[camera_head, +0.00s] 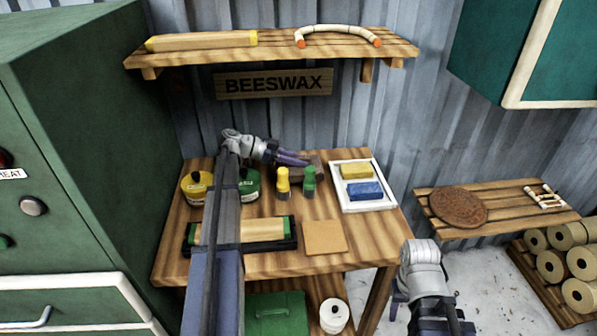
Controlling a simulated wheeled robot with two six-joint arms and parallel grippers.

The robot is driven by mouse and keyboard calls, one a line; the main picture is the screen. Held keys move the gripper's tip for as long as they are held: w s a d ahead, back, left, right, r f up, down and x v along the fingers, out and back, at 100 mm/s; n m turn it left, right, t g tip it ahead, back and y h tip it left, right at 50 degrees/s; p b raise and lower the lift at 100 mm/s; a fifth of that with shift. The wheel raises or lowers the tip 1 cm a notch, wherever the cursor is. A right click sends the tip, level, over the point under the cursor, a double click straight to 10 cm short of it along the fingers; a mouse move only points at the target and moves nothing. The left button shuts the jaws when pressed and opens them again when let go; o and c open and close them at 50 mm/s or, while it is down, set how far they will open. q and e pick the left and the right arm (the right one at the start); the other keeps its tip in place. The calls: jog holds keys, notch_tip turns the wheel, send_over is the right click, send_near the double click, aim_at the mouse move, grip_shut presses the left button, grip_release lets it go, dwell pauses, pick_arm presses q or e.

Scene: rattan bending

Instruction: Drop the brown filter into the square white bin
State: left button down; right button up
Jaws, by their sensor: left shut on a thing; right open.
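My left gripper (300,159) reaches over the back of the wooden table and is shut on a dark brown piece (315,168), likely the brown filter. The piece is partly hidden by the fingers; whether it touches the table is unclear. A square white tray-like bin (338,190) lies just right of it, holding a yellow block (356,171) and a blue block (365,191). My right gripper (398,304) is open and low, right of the table's front corner, partly hidden by its own wrist.
Yellow and green bottles (282,182), (308,181) stand in front of the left gripper. Round tins (196,187), a black-edged tray (285,245) and a flat tan square (325,237) are on the table. A shelf (220,55) hangs above; a slatted bench (500,217) is at right.

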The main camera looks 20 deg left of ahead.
pick_arm(q)
jog(key=shift+f+b, duration=0.6)
jog(key=shift+f, duration=0.55)
pick_arm(e)
jog(key=shift+f, duration=1.15)
pick_arm(q)
jog(key=shift+f, duration=0.1)
pick_arm(e)
jog(key=shift+f, duration=0.1)
pick_arm(q)
jog(key=shift+f, duration=0.15)
jog(key=c, duration=0.7)
grip_release()
